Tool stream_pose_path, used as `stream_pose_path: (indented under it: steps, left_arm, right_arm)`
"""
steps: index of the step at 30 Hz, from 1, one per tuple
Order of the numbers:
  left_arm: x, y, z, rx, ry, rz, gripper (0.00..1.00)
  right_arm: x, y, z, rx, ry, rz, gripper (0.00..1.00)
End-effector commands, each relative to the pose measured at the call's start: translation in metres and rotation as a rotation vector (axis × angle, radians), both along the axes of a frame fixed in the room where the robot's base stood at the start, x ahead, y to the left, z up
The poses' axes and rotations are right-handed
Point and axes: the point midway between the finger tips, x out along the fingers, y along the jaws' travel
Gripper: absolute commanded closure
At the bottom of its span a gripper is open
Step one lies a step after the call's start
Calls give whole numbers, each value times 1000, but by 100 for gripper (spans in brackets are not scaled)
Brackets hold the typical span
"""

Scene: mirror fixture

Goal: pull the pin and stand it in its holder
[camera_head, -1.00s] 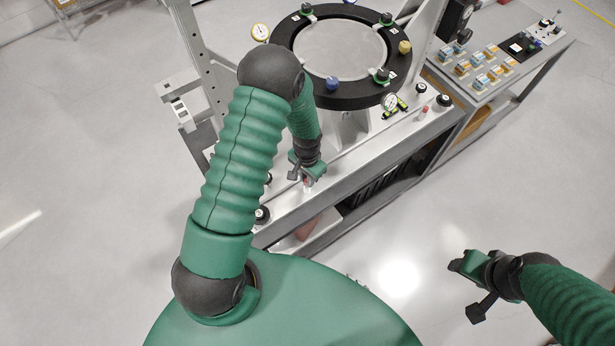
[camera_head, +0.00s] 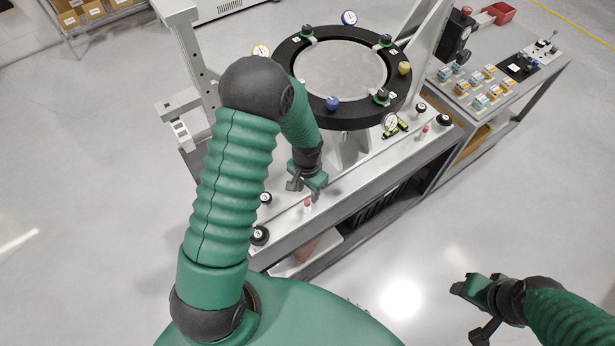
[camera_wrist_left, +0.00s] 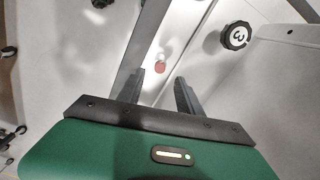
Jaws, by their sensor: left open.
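A small red-topped pin (camera_head: 307,203) stands on the light bench top of the fixture, near its front edge. My left gripper (camera_head: 303,191) is open and empty just above and behind it. In the left wrist view the pin's round red head (camera_wrist_left: 160,66) shows just beyond and between the two dark fingertips (camera_wrist_left: 161,82). A second red-topped piece (camera_head: 425,129) stands at the right end of the bench. I cannot tell which part is the holder. My right gripper (camera_head: 472,300) hangs over the floor at the lower right, away from the bench; its jaw opening is unclear.
A black ring with a round mirror (camera_head: 345,70) stands behind the gripper, with coloured knobs on it. Black numbered knobs (camera_head: 259,235) sit on the bench left of the pin. A gauge and a yellow-green tool (camera_head: 396,127) lie to the right. A side table (camera_head: 500,75) holds small boxes.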

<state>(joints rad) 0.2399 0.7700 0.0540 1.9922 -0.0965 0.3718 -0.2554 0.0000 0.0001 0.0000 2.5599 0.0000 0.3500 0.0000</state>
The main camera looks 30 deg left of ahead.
Motion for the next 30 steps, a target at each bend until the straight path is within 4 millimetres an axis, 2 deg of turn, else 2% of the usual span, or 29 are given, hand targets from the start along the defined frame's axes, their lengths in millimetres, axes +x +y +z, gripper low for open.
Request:
stream_pose_path:
  steps: [1,6,12,17,30]
  left_arm:
    - [2,0,15,1,-7,0,58]
    - [1,1,65,1,-7,3,58]
    - [1,1,103,0,-1,0,58]
    - [0,0,112,-1,2,0,58]
    - [0,0,112,-1,2,1,58]
  right_arm:
    - [0,0,-4,0,0,0,48]
    - [0,0,-10,0,0,0,48]
    - [0,0,-13,0,0,0,48]
    - [0,0,-13,0,0,0,48]
    - [0,0,-13,0,0,0,48]
